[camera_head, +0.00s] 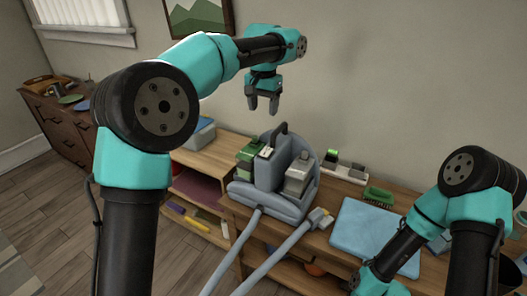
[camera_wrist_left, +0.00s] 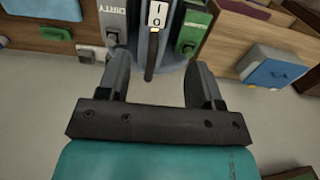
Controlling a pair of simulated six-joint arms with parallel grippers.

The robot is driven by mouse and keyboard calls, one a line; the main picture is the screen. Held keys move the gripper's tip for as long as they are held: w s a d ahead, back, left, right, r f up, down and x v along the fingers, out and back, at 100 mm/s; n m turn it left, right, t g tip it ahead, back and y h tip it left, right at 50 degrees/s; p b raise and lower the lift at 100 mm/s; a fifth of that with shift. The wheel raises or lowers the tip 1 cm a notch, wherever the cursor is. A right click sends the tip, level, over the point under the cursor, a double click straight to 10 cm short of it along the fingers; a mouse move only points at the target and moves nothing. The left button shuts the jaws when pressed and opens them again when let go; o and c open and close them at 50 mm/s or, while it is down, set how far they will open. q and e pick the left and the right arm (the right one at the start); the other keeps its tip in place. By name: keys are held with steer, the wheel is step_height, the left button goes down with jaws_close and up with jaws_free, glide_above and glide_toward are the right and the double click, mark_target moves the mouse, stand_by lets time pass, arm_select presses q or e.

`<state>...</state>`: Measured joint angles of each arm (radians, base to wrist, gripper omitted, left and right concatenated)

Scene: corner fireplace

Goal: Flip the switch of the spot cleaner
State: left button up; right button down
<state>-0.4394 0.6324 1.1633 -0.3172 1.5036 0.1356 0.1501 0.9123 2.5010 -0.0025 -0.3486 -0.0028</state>
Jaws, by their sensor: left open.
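The spot cleaner (camera_head: 264,203) is a grey-blue machine on the wooden bench, with a dark carry handle, a green-capped tank and a grey tank. A white rocker switch (camera_head: 266,152) sits on its upper front; in the left wrist view the switch (camera_wrist_left: 157,14) shows I and O marks at the top edge. My left gripper (camera_head: 263,104) is open and empty, above and slightly behind the machine, not touching it. In the left wrist view its fingers (camera_wrist_left: 155,80) point toward the handle (camera_wrist_left: 151,55), which shows between them. My right gripper is below the head view's edge.
A grey hose (camera_head: 235,250) runs from the machine toward the front. A folded blue cloth (camera_head: 365,235), a green brush (camera_head: 378,196) and a white caddy (camera_head: 344,170) lie to the right. A blue-lidded box (camera_head: 198,133) stands left. The wall is close behind.

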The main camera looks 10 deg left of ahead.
mark_target(263, 155)
arm_select(q)
step_height(263, 155, down, 16)
steer(key=shift+f, duration=0.15)
stand_by(0.4)
